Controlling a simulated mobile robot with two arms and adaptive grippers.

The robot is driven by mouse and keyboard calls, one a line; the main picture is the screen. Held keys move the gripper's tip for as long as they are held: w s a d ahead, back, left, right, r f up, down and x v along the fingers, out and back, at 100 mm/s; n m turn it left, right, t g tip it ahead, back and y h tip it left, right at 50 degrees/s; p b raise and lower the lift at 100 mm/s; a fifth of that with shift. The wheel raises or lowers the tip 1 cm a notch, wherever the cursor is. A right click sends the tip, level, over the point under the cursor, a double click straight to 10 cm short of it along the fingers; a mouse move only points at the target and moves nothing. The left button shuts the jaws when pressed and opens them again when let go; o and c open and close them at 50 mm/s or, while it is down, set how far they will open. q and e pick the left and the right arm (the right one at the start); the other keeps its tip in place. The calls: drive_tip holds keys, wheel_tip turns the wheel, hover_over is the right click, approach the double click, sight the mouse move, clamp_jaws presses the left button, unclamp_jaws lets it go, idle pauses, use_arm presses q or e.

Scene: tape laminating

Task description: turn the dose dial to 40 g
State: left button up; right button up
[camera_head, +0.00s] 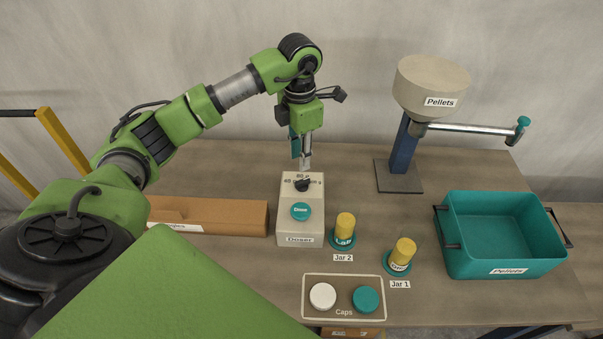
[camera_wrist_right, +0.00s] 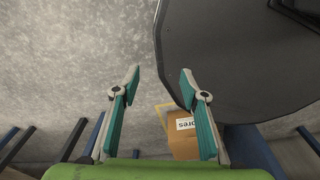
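The doser (camera_head: 287,222) is a beige box on the table with a teal button (camera_head: 301,211) on top. Its black dose dial (camera_head: 302,185) sits near the back of the top, with small printed gram marks around it. The mark that the dial points to is too small to tell. My left gripper (camera_head: 303,165) points down just above and behind the dial; contact cannot be made out. Its fingers are seen nearly edge-on, so their opening is unclear. My right gripper (camera_wrist_right: 160,80) shows in the right wrist view, open and empty, away from the doser.
Jar 2 (camera_head: 345,225) and Jar 1 (camera_head: 402,253) stand right of the doser. A caps tray (camera_head: 343,292) lies in front. A teal pellets bin (camera_head: 500,262) is at right, a pellet hopper (camera_head: 428,83) behind, and a cardboard box (camera_head: 235,216) at left.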

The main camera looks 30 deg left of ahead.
sight(301, 181)
use_arm(q)
wheel_tip(301, 181, down, 4)
drive_tip(key=shift+p, duration=0.35)
wheel_tip(301, 181, down, 4)
drive_tip(key=shift+w+f+p, duration=0.15)
drive_tip(key=shift+p, duration=0.2)
drive_tip(key=shift+f, duration=0.25)
clamp_jaws()
use_arm(e)
drive_tip(key=shift+w+d+r, duration=0.1)
drive_tip(key=shift+w+r, duration=0.25)
drive_tip(key=shift+r, duration=0.5)
